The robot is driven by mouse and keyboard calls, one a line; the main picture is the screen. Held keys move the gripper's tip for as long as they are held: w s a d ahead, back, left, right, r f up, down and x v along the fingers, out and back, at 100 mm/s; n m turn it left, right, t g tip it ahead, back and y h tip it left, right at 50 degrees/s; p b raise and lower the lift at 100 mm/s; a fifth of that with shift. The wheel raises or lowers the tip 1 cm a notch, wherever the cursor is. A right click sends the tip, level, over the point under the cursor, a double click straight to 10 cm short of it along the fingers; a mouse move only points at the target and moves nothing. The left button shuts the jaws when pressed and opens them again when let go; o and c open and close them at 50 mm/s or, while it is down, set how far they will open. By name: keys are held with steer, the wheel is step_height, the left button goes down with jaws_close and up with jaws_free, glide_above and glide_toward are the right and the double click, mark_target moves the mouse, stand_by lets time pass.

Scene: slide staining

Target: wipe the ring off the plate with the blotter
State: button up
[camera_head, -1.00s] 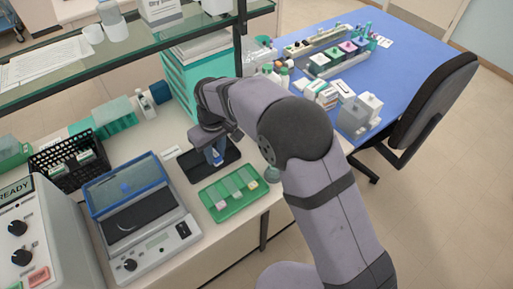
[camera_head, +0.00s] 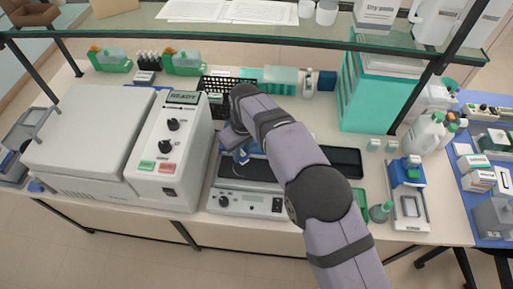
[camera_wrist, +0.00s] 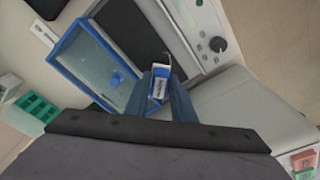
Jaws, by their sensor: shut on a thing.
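My gripper (camera_wrist: 161,98) is shut on a small blue and white block with a dark label, which I take for the blotter (camera_wrist: 160,82). Whether the blotter touches the plate I cannot tell. In the head view, my gripper (camera_head: 241,154) is above the warmer's plate (camera_head: 262,171), and my arm hides much of the plate and lid. I cannot make out the ring.
A large grey machine reading READY (camera_head: 172,150) stands left of the warmer. A black tray (camera_head: 343,160) and a partly hidden green slide tray (camera_head: 361,201) lie right. A glass shelf (camera_head: 290,34) crosses above the bench.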

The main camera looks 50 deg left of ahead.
steer(key=b, duration=0.4)
glide_above(242, 171)
steer(key=shift+w+d+f, duration=0.1)
steer(key=shift+d+f, duration=0.05)
steer(key=shift+f, duration=1.45)
steer(key=shift+d+f, duration=0.15)
steer(key=shift+f, duration=1.45)
steer(key=shift+f+b, duration=0.5)
steer(key=shift+f, duration=0.45)
steer(key=shift+s+a, duration=0.65)
jaws_close()
steer(key=shift+s+a+p, duration=0.3)
steer(key=shift+s+a, duration=0.5)
steer(key=shift+w+d, duration=1.4)
steer(key=shift+d, duration=0.05)
step_height(242, 171, up, 3)
steer(key=shift+w+f+p, duration=0.1)
steer(key=shift+p, duration=0.4)
steer(key=shift+r+p, duration=1.8)
steer(key=shift+r, duration=1)
